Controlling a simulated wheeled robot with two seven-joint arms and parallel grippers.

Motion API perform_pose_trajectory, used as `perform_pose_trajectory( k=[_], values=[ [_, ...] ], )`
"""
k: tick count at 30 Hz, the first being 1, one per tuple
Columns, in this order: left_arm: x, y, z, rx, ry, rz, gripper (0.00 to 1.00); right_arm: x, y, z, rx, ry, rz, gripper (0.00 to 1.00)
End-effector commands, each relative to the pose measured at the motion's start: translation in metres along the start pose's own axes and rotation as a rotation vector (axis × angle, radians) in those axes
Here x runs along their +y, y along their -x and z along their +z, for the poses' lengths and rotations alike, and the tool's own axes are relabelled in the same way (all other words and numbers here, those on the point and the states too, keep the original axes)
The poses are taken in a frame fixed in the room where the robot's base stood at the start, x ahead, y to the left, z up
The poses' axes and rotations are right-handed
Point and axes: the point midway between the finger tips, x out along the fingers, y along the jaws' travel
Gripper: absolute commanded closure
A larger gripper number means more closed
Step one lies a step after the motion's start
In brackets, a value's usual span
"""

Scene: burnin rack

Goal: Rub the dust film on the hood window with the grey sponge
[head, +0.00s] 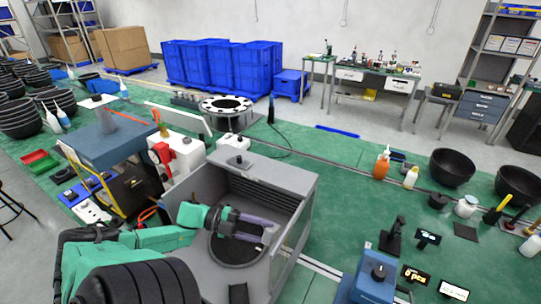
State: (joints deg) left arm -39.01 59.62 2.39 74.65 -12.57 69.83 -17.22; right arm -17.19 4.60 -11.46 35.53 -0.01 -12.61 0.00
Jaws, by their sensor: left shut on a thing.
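The grey hood (200,185) is an open-fronted box on the green bench, with its window (291,238) as a see-through pane on the right side. My left gripper (266,232) reaches into the hood from the left, its fingers close to the inner side of the window. It is shut on a small grey thing at the fingertips, which I take for the sponge; it is mostly hidden by the fingers. I cannot tell whether it touches the pane. The dust film is too faint to make out. My right gripper is not in view.
A dark round plate (236,248) lies on the hood floor under my gripper. A blue box (374,277) with a black knob stands right of the hood.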

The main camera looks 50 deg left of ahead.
Motion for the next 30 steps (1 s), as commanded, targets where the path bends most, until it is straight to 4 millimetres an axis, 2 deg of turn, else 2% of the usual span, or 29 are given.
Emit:
perform_pose_trajectory(
  k=[6, 14, 24, 30],
  values=[
    [0.001, 0.021, 0.010, -0.003, 0.000, 0.000, 1.00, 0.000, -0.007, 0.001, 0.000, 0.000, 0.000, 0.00],
    [0.000, 0.022, 0.009, -0.001, 0.000, -0.001, 1.00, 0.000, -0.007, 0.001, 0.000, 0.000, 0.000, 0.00],
    [0.001, 0.050, 0.022, -0.004, 0.001, -0.001, 1.00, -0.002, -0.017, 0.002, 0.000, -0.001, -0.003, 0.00],
    [-0.002, 0.051, 0.022, -0.004, -0.001, -0.002, 1.00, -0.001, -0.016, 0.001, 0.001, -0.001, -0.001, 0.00]
  ],
)
